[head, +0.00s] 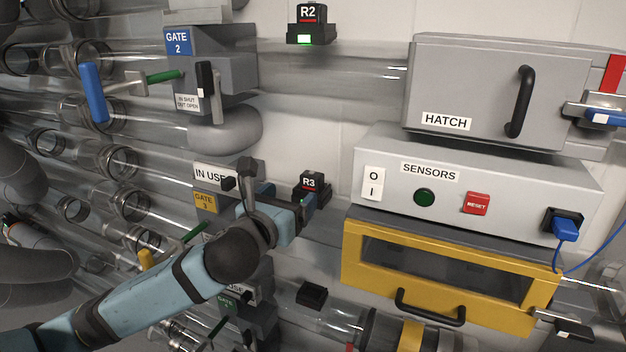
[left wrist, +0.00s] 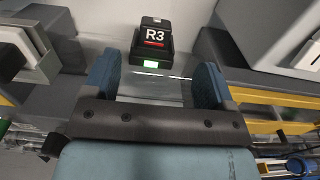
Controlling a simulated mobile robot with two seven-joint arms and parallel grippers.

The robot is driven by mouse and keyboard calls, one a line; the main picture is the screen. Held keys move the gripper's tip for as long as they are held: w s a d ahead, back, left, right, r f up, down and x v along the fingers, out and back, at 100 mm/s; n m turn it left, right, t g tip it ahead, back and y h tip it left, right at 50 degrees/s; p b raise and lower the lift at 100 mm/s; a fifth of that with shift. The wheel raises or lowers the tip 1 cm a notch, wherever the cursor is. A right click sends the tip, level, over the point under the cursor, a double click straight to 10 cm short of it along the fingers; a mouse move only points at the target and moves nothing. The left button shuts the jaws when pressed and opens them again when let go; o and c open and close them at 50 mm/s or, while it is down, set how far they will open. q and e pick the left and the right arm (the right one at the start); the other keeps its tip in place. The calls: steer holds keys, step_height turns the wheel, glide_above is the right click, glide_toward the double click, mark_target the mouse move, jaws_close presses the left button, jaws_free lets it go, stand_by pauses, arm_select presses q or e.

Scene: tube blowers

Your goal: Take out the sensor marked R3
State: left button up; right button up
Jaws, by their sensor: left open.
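The R3 sensor (head: 311,182) is a small black block with a white R3 label and a red line, seated in a black holder on the tube in the middle of the head view. In the left wrist view the R3 sensor (left wrist: 154,38) stands upright just beyond the fingertips, and a green light shows on its holder (left wrist: 151,64). My left gripper (head: 287,197) is open beside it, partly hiding the holder. In the left wrist view the two blue fingers (left wrist: 157,78) stand apart, with nothing held between them. My right gripper is not in view.
The R2 sensor (head: 311,14) sits on the tube above. To the right are the grey hatch box (head: 455,80), the sensors panel (head: 385,150) and a yellow-framed door (head: 355,262). Gate 3 (head: 206,202) is close on the left. An empty-looking black holder (head: 312,294) is below.

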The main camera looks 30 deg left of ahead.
mark_target(309, 178)
arm_select(q)
steer(key=w, duration=0.5)
steer(key=shift+w+a+p, duration=0.1)
steer(key=shift+p, duration=0.25)
steer(key=w, duration=0.1)
steer(key=w+p, duration=0.1)
steer(key=w, duration=0.1)
steer(key=w+a, duration=0.1)
steer(key=w, duration=0.1)
steer(key=shift+f+p, duration=0.15)
steer(key=shift+p, duration=0.15)
steer(key=shift+w+d, duration=0.1)
steer(key=shift+w, duration=0.1)
steer(key=shift+s, duration=0.1)
steer(key=shift+c, duration=0.8)
steer(key=c, duration=0.9)
steer(key=shift+o, duration=0.2)
